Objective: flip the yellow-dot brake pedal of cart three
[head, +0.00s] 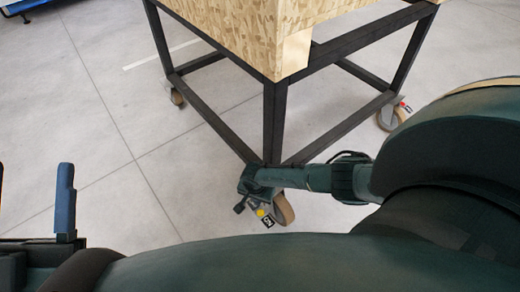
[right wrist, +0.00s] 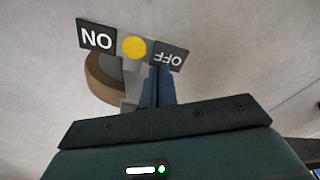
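The yellow-dot brake pedal (right wrist: 134,48) shows in the right wrist view as a dark plate with a yellow dot between its ON and OFF ends. In the head view the pedal (head: 262,213) is on the near caster (head: 284,208) below a cart corner. My right gripper (head: 243,203) is down at this caster. In the right wrist view its blue fingers (right wrist: 160,82) are together, with their tips at the OFF end; contact cannot be made out for certain. My left gripper (head: 34,195) is at the left edge, empty, its fingers apart.
The cart has a black metal frame (head: 274,125) and a wooden box (head: 245,30) on top. Other casters stand at the left (head: 177,97) and at the right (head: 391,117), the latter with a red mark. The grey tiled floor (head: 90,130) is clear at left.

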